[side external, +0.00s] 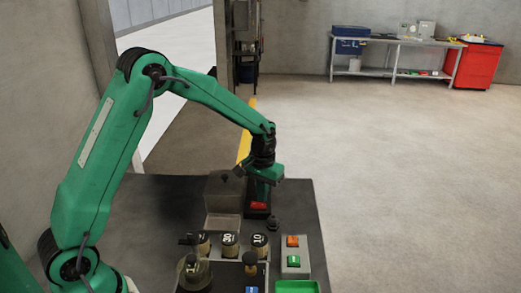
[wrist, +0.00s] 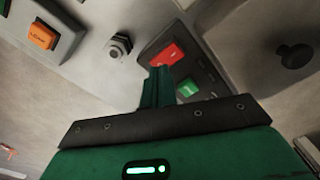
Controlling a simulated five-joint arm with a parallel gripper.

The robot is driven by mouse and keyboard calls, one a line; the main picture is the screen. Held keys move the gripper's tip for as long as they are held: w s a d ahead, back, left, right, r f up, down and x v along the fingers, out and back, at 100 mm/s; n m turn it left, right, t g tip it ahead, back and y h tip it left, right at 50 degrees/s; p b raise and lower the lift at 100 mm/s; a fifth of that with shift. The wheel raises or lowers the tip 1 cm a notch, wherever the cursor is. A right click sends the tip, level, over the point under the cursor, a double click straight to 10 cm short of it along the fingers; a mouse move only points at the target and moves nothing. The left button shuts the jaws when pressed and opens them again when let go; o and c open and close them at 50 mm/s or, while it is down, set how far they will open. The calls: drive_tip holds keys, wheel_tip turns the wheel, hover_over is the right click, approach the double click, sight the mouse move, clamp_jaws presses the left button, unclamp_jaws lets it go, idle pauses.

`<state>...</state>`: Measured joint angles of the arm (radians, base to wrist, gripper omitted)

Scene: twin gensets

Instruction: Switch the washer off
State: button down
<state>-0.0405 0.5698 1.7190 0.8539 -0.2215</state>
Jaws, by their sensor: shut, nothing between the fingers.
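A dark switch box (wrist: 207,72) carries a red button (wrist: 168,57) and a green button (wrist: 188,89). In the side view the red button (side external: 259,205) shows just below my gripper (side external: 262,183). In the wrist view my gripper (wrist: 158,76) is shut and empty, its fingertips close beside the red and green buttons; I cannot tell if they touch. A second, grey switch box (side external: 294,251) has an orange button (side external: 293,241) and a green one (side external: 293,261). I cannot read which switch box belongs to the washer.
A grey box with a black knob (wrist: 293,55) stands beside the dark switch box. A small metal fitting (wrist: 118,47) sits between the two switch boxes. Round numbered parts (side external: 229,244), a brass-coloured knob (side external: 250,260) and a green tray (side external: 297,287) crowd the bench front.

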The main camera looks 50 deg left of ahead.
sight(261, 206)
drive_tip(key=shift+r, duration=2.65)
drive_tip(key=s+d+r+m+t, duration=0.1)
drive_tip(key=s+r+t, duration=0.2)
drive_tip(key=s+r, duration=0.9)
drive_tip(key=s+d+r+m+t, duration=0.1)
drive_tip(key=s+m+t, duration=0.1)
drive_tip(key=s, duration=1.1)
drive_tip(key=shift+s+r+t, duration=0.3)
drive_tip(key=shift+s+r, duration=0.1)
